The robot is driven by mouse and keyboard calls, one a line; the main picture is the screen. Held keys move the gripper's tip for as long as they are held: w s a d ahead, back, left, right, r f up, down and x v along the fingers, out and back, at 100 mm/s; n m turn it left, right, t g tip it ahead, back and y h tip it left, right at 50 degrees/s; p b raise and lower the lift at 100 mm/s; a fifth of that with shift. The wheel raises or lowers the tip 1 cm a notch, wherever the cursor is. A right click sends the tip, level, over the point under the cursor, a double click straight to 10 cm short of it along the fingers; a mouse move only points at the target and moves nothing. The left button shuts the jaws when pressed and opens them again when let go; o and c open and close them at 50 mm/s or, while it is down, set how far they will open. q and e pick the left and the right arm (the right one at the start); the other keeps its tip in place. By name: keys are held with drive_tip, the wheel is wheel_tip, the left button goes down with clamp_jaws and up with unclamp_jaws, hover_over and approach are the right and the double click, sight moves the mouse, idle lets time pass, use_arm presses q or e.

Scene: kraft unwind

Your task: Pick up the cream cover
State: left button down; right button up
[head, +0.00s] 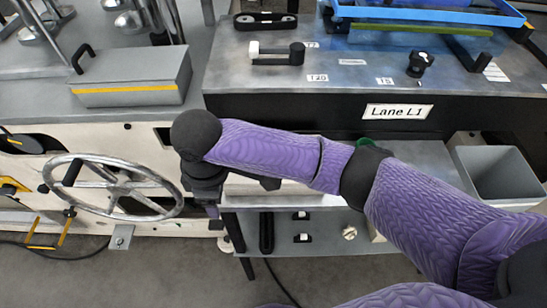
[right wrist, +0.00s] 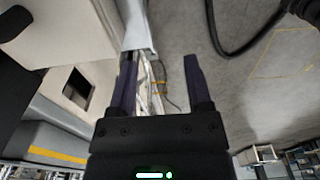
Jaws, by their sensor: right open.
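No separate cream cover stands out clearly. Cream panels (head: 80,148) form the machine front at left in the head view, and a pale strip (head: 262,188) shows below my right forearm, partly hidden. I cannot tell whether either is the cover. In the right wrist view a pale cream panel (right wrist: 60,35) with a dark square opening is at upper left. My right gripper (right wrist: 160,58) is open, with nothing between its fingers. In the head view it hangs below the dark wrist, beside the machine front, mostly hidden. My left gripper is out of view.
A metal handwheel (head: 113,188) stands left of my right wrist. A grey box with a yellow stripe (head: 135,88) lies on the counter. Below the bench labelled Lane L1 (head: 398,111) is a grey shelf (head: 335,247) with small parts. A grey bin (head: 497,174) is at right.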

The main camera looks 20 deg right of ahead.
drive_tip(key=w+d+r+h, duration=0.6)
drive_tip(key=d+r, duration=0.2)
drive_tip(key=b+x, duration=0.1)
drive_tip(key=x, duration=0.2)
drive_tip(key=b+x, duration=0.1)
drive_tip(key=x, duration=0.2)
drive_tip(key=w+b+x, duration=0.1)
drive_tip(key=x, duration=0.2)
drive_tip(key=shift+d+f, duration=0.15)
drive_tip(key=shift+d, duration=0.2)
clamp_jaws()
